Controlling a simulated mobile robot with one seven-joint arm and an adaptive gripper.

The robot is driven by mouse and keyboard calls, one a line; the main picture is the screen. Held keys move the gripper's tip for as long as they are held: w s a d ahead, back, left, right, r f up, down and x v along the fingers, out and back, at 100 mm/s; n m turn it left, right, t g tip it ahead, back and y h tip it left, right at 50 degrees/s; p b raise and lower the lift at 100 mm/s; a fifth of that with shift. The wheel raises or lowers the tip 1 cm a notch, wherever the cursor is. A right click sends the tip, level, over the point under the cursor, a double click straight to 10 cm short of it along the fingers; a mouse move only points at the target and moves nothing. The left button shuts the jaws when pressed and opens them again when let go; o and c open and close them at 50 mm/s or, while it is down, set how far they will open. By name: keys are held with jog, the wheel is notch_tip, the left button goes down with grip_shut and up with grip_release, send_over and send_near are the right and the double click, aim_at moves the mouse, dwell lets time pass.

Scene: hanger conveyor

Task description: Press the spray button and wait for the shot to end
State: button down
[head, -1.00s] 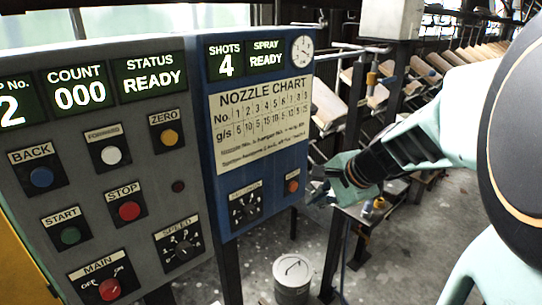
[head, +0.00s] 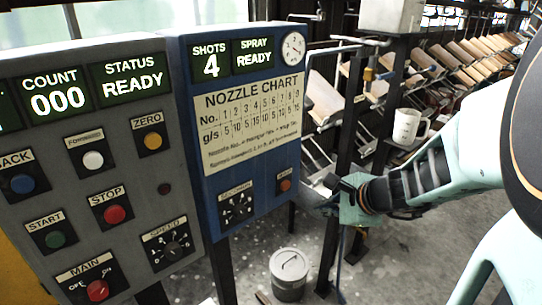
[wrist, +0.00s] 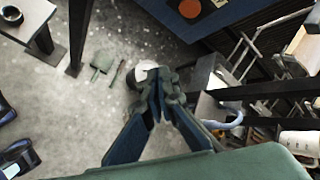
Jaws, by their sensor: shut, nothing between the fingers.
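The spray button (head: 285,185) is a small orange button on a black plate at the lower right of the blue panel (head: 195,150) in the head view. It also shows as an orange disc (wrist: 190,8) at the top of the wrist view. The spray display (head: 253,58) reads READY and the shots display (head: 210,62) reads 4. My gripper (head: 318,200) is shut and empty, right of and slightly below the button, apart from it. In the wrist view its closed fingertips (wrist: 156,85) point over the floor, below the button in the picture.
A grey panel (head: 130,180) with several buttons stands left of the blue one. A lidded can (head: 290,272) stands on the floor below.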

jog(key=w+a, duration=0.5)
jog(key=w, duration=0.2)
jog(key=shift+p, duration=0.35)
jog(key=shift+w+a, duration=0.1)
dwell(1.2)
jog(key=shift+w+a, duration=0.2)
jog(key=shift+w, duration=0.1)
jog(key=shift+w+a, duration=0.3)
jog(key=shift+w, duration=0.1)
dwell(1.0)
jog(key=shift+s, duration=0.1)
jog(key=shift+s+d+b, duration=0.4)
jog(key=shift+s+d, duration=0.1)
jog(key=shift+s, duration=0.15)
jog(key=shift+d, duration=0.1)
jog(key=s+d, duration=0.1)
jog(key=s, duration=0.1)
jog(key=s+d+b, duration=0.1)
jog(key=s, duration=0.1)
jog(key=shift+d, duration=0.4)
